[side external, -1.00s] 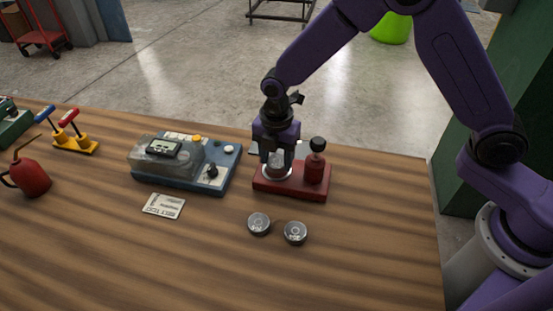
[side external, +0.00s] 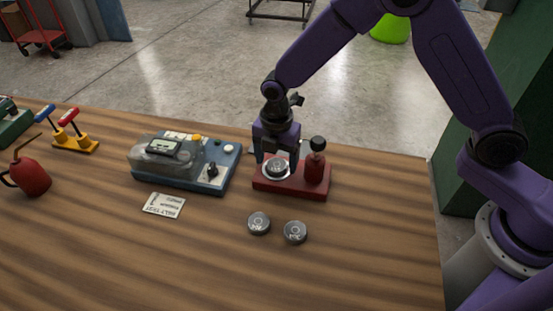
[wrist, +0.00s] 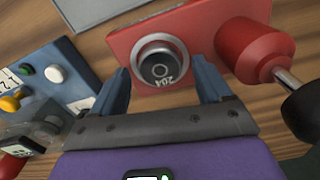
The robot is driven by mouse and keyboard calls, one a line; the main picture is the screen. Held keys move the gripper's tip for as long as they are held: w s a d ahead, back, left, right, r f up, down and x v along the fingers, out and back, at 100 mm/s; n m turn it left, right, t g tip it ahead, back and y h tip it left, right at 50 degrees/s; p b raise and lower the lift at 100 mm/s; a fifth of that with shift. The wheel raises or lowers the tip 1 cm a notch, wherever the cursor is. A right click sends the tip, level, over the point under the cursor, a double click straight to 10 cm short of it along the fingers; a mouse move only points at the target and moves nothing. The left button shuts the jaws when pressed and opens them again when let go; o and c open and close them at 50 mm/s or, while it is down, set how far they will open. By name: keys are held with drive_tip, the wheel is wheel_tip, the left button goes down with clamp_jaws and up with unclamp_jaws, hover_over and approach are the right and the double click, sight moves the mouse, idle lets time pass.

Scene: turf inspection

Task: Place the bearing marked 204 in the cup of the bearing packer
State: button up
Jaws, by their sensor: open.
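In the side view the bearing (side external: 277,167) shows inside the pale cup rim. The bearing packer (side external: 292,190) is a red base with a red cylinder and black knob at its right; the base also shows in the wrist view (wrist: 125,42). My gripper (wrist: 165,88) is open and empty, its two fingers apart on either side of the cup. In the side view my gripper (side external: 277,158) is just above the cup.
Two other bearings, one (side external: 259,223) and another (side external: 295,232), lie on the wooden table in front of the packer. A blue tester (side external: 187,163) stands left of the packer, with a printed card (side external: 164,205) before it. A red oil can (side external: 31,177) is far left.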

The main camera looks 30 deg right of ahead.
sight(279, 166)
wheel_tip(279, 166, up, 12)
drive_tip(key=shift+f, duration=0.2)
drive_tip(key=s+d+r+m, duration=0.1)
drive_tip(key=s+d+m, duration=0.3)
drive_tip(key=s, duration=0.5)
drive_tip(key=s+d+r+m, duration=0.1)
drive_tip(key=s+d+m, duration=0.3)
drive_tip(key=s+d, duration=0.5)
drive_tip(key=s+d+r+m, duration=0.1)
drive_tip(key=s+d+m, duration=0.3)
drive_tip(key=s, duration=0.6)
drive_tip(key=d, duration=0.2)
drive_tip(key=shift+d+r+m, duration=0.15)
drive_tip(key=shift+d+m, duration=0.15)
idle(0.9)
